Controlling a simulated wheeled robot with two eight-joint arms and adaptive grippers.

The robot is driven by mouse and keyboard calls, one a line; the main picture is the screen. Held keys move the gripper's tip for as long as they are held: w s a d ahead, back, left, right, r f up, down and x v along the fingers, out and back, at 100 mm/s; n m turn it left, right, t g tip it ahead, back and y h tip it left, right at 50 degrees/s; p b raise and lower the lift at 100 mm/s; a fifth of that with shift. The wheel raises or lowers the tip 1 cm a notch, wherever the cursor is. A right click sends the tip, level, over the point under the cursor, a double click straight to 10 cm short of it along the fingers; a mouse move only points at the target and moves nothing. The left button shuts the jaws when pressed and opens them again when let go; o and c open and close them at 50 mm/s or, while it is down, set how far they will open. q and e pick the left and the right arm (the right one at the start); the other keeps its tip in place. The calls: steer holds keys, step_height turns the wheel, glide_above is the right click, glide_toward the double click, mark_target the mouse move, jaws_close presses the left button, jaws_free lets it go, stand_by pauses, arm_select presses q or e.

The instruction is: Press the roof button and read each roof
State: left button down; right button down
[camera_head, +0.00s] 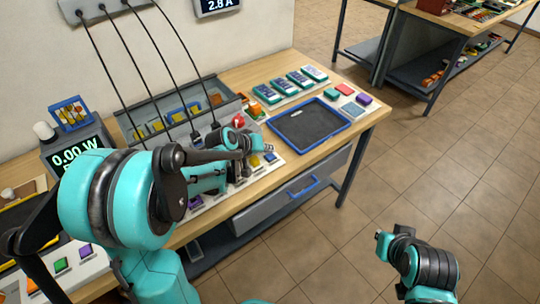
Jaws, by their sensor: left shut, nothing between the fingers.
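My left gripper (268,149) is shut and empty, low over a pale strip of small coloured pads on the workbench. A blue pad (270,157) shows close beside its fingertips; I cannot tell whether they touch. Which part is the roof button or a roof is not clear from this view. A red round knob (238,121) stands behind my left wrist. A display (70,155) at the left reads 0.00 W. My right gripper (381,245) is above the floor, away from the bench; its fingers are too small to judge. My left arm hides part of the bench.
A blue-rimmed dark tray (345,126) lies right of my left gripper. Several teal blocks (285,85) stand behind it, with coloured pieces at the right. Black cables hang to a grey box (215,87). A wall display (218,4) reads 2.8 A. The tiled floor is clear.

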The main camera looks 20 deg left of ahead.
arm_select(q)
steer(key=shift+r+p, duration=1.95)
steer(key=shift+r, duration=0.6)
steer(key=shift+f, duration=0.1)
steer(key=m+y, duration=0.2)
glide_toward(268, 157)
steer(key=s+d+r, duration=0.3)
steer(key=s+r, duration=0.3)
steer(key=r, duration=0.1)
steer(key=s+a+m+g+y, duration=0.1)
steer(key=s+y, duration=0.1)
steer(key=s, duration=1)
steer(key=shift+s+f+m, duration=0.25)
steer(key=shift+f+m, duration=0.1)
steer(key=shift+m, duration=0.05)
stand_by(0.7)
